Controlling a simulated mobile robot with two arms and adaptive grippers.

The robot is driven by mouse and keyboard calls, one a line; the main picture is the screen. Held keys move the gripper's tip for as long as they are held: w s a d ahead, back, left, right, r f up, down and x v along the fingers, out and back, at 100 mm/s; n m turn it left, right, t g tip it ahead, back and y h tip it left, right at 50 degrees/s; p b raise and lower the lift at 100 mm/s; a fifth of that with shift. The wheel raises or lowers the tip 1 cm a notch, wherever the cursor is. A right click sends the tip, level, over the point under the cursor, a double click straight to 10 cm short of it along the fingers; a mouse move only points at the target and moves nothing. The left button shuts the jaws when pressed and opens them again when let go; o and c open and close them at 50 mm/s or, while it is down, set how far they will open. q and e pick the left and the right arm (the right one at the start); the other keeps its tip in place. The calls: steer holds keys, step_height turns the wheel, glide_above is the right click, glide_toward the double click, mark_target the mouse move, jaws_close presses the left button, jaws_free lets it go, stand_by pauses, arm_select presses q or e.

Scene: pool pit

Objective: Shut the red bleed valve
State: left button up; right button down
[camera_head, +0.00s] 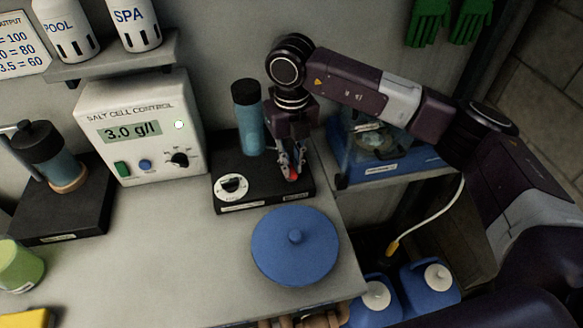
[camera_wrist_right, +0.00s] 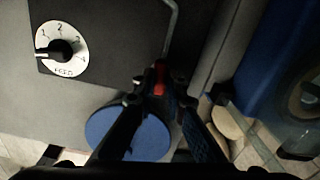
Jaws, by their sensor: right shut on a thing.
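The red bleed valve (camera_head: 292,175) is a small red lever on the right part of a black block (camera_head: 235,205). My right gripper (camera_head: 291,160) reaches down onto it from above and is shut on it. In the right wrist view the red lever (camera_wrist_right: 159,78) shows between the fingertips (camera_wrist_right: 160,84), beside a thin bent grey rod. The fingers hide part of the lever, so its exact angle is hard to tell. My left gripper is not in view.
A white numbered dial (camera_head: 232,187) and a blue cylinder (camera_head: 249,118) are on the block, left of my gripper. A round blue lid (camera_head: 295,246) lies in front. The salt cell control box (camera_head: 142,125) stands left. Blue jugs (camera_head: 430,288) stand below the counter's right edge.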

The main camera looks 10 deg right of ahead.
steer(key=shift+m+b, duration=0.45)
steer(key=shift+m, duration=0.55)
steer(key=shift+r, duration=0.1)
steer(key=c, duration=2)
jaws_free()
steer(key=shift+o, duration=0.2)
step_height(320, 180, up, 12)
